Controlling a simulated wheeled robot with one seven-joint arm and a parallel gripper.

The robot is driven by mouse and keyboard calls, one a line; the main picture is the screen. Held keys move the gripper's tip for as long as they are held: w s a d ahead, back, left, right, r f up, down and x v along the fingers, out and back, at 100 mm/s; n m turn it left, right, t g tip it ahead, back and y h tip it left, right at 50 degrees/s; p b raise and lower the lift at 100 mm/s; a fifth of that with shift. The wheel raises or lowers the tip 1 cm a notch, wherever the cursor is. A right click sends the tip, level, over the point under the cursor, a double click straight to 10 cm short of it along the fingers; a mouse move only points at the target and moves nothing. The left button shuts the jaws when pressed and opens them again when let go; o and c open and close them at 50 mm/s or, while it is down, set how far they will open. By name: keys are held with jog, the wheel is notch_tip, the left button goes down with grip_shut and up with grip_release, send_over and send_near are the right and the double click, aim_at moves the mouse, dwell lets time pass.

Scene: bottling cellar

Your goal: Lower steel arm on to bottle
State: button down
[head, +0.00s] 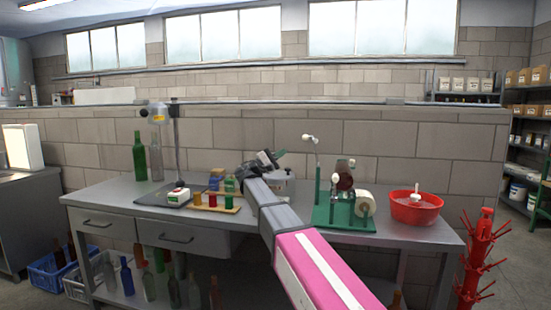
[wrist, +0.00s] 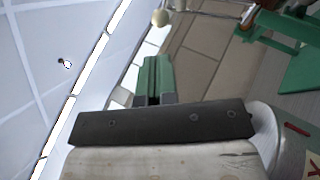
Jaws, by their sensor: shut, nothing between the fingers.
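The green labelling stand (head: 345,222) is on the right half of the bench. The steel arm (head: 317,160) rises from it, raised, with a white knob at its top. A dark brown round shape (head: 345,178), seemingly the bottle seen end-on, lies in the stand. My gripper (head: 280,154) is left of the steel arm, apart from it. In the wrist view, my gripper's green fingers (wrist: 156,72) are shut and empty. A white knob (wrist: 160,18) on a steel rod (wrist: 212,13) shows just beyond the fingertips. The bottle is mostly out of that view.
A label roll (head: 365,204) is on the stand, and a red basin (head: 416,208) is to its right. Left on the bench are a wooden rack (head: 228,209) with coloured pieces, a post stand (head: 178,150) and a green bottle (head: 139,158). A red bottle tree (head: 478,255) stands at right.

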jog(key=x, duration=0.8)
jog(key=shift+d, duration=0.25)
jog(key=shift+r, duration=0.2)
